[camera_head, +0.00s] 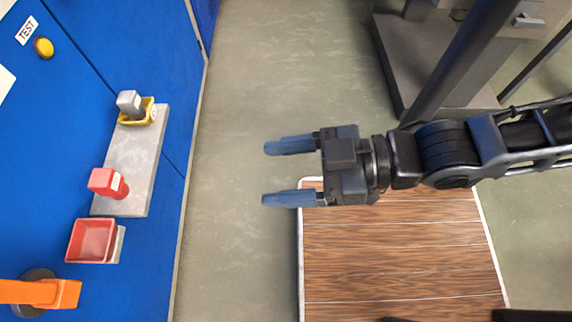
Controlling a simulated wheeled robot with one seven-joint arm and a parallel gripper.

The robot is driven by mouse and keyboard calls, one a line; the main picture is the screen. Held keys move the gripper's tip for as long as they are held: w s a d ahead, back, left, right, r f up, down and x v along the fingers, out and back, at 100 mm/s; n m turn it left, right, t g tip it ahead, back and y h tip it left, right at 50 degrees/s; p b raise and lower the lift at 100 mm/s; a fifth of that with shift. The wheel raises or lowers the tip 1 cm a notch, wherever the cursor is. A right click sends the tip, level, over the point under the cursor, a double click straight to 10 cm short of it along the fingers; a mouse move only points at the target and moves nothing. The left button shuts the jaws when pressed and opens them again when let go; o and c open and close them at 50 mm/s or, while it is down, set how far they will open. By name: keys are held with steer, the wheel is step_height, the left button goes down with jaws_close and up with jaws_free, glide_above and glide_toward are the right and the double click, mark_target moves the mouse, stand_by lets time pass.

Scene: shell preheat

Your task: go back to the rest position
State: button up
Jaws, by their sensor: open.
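My gripper (290,172) has two blue fingers that point left. It is open and empty, with a clear gap between the fingers. It hangs over the grey-green floor and the far left corner of a wooden surface, well to the right of the blue panel. My arm reaches in from the right edge of the picture.
The blue panel (60,150) at the left carries a grey plate (135,165) with a yellow tray (150,112), a grey block (129,102) and a red block (108,182). Below are a red tray (92,240) and an orange handle (40,292). The wood-topped surface (400,260) lies lower right. Floor (240,80) is clear.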

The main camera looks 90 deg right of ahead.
steer(key=shift+s, duration=0.15)
step_height(320, 180, up, 10)
steer(key=p, duration=1)
steer(key=shift+r, duration=0.15)
steer(key=shift+c, duration=0.3)
